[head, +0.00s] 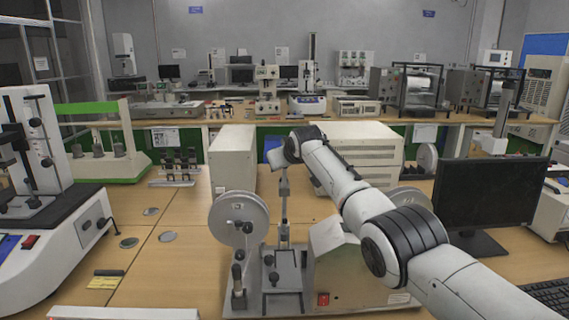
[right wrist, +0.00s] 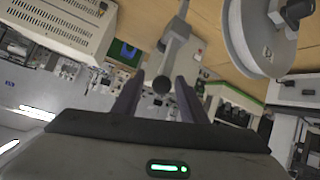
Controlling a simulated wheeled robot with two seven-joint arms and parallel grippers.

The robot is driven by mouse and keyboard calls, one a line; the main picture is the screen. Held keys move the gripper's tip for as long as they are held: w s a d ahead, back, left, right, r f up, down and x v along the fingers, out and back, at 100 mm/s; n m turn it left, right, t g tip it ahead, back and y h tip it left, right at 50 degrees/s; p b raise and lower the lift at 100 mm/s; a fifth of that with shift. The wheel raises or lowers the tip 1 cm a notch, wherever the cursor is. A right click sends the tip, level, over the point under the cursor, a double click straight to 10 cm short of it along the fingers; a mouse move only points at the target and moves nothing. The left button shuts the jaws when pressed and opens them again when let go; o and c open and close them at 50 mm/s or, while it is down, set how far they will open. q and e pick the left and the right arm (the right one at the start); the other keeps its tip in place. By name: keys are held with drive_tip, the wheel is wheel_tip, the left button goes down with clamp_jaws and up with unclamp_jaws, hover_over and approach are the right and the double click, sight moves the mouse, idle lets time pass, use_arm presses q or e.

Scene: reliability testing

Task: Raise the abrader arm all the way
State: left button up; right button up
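The abrader (head: 308,280) stands on the near bench, with a grey disc wheel (head: 238,218) at its left and a red switch on its front. A thin grey arm (head: 284,212) stands nearly upright in the middle of the machine. My right gripper (head: 283,172) is at the upper end of this arm, small and partly hidden by my wrist. In the right wrist view my right gripper (right wrist: 158,88) is open, with the rounded end of the abrader arm (right wrist: 178,45) between its fingers. Gaps show on both sides. My left gripper is not in view.
A monitor (head: 489,200) stands close on the right, beside my right arm. A white tester (head: 52,215) stands at the left. A beige box (head: 232,160) and a larger beige unit (head: 365,150) stand behind the abrader.

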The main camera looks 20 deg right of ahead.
drive_tip(key=b+v, duration=0.3)
drive_tip(key=v, duration=0.7)
drive_tip(key=shift+s, duration=0.15)
idle(0.6)
